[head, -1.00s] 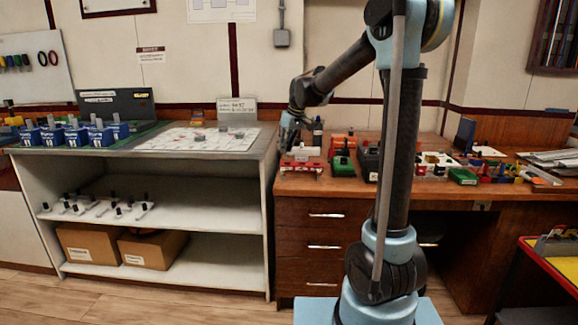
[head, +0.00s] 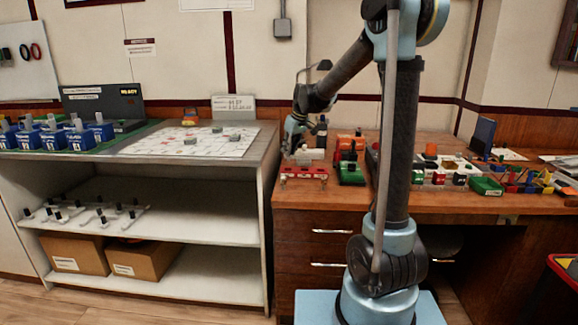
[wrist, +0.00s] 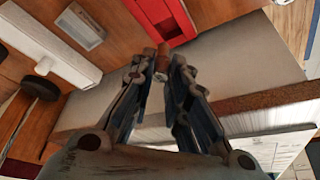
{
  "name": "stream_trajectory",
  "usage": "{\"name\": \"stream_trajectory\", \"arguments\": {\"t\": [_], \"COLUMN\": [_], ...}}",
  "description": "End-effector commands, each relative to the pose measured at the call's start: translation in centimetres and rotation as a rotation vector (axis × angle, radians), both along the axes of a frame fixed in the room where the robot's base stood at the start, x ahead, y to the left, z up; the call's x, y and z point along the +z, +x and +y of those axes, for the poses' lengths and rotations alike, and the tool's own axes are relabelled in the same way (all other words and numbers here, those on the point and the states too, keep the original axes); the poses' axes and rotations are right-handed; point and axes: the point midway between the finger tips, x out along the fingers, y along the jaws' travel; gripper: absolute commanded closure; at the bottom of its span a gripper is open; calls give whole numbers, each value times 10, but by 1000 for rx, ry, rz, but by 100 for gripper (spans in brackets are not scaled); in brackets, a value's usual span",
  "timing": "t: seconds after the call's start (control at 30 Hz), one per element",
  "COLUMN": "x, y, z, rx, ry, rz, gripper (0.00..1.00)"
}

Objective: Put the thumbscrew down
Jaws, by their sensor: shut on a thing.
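My gripper (head: 290,148) is over the left end of the brown desk (head: 335,196), near the red rack (head: 304,173). In the wrist view its fingers (wrist: 161,68) are shut on a small copper-brown piece, which I take for the thumbscrew (wrist: 162,57). The piece sticks out past the fingertips, and its lower part is hidden between them. The tips point toward a red part (wrist: 158,16) at the top of the wrist view. I cannot tell whether the thumbscrew touches anything.
Left of the desk stands a grey counter (head: 262,148) with a printed sheet (head: 225,143) and blue bins (head: 55,140). A white bar with a knob (wrist: 45,45) is at the left of the wrist view. Green and black items crowd the desk right of my gripper.

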Motion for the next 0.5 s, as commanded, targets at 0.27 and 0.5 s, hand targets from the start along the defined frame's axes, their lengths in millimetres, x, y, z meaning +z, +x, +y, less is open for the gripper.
{"name": "stream_trajectory", "arguments": {"t": [0.27,0.5], "x": [-25,-54], "y": [-1,-1], "z": [4,5], "rx": [5,6], "ry": [0,0], "rz": [0,0], "gripper": [100,100]}}
